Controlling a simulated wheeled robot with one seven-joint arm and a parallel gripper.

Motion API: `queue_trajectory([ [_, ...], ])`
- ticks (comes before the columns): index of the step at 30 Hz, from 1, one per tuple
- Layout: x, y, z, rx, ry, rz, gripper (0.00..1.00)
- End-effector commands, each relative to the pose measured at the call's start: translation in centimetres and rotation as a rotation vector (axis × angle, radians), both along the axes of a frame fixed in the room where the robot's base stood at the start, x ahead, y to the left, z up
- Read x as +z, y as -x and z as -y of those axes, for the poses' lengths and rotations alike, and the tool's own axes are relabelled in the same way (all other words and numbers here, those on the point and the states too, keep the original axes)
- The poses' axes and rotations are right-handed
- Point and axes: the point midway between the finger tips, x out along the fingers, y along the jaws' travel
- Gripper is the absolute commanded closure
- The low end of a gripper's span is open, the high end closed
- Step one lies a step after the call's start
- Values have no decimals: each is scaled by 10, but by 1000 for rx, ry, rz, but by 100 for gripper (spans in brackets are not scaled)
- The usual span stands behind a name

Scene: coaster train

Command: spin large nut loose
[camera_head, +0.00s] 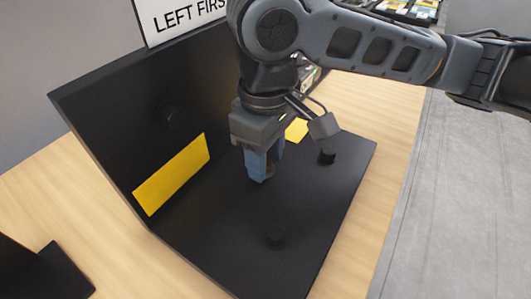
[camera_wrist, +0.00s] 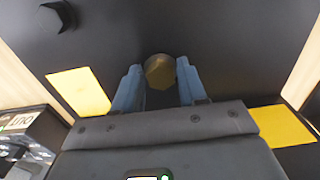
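In the wrist view a brass-brown hexagonal nut (camera_wrist: 160,71) sits at the blue fingertips of my gripper (camera_wrist: 160,80), with one finger on each side. The fingers are spread, with only a thin gap on each side of the nut. In the head view my gripper (camera_head: 260,176) points down over the black base plate (camera_head: 310,200) and hides this nut. A black nut (camera_wrist: 57,16) shows at the upper left of the wrist view.
Another yellow patch (camera_head: 297,129) lies behind my gripper. A sign (camera_head: 180,18) stands behind. Bare wooden table (camera_head: 350,110) surrounds the plate.

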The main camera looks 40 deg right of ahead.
Motion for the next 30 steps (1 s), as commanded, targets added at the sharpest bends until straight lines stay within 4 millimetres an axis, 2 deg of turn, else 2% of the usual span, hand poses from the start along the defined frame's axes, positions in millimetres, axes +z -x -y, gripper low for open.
queue_trajectory([
  [2,0,0,0,0,0,0,66],
  [12,0,0,0,0,0,0,99],
  [22,0,0,0,50,-1,0,99],
  [30,1,-1,1,225,-2,0,99],
])
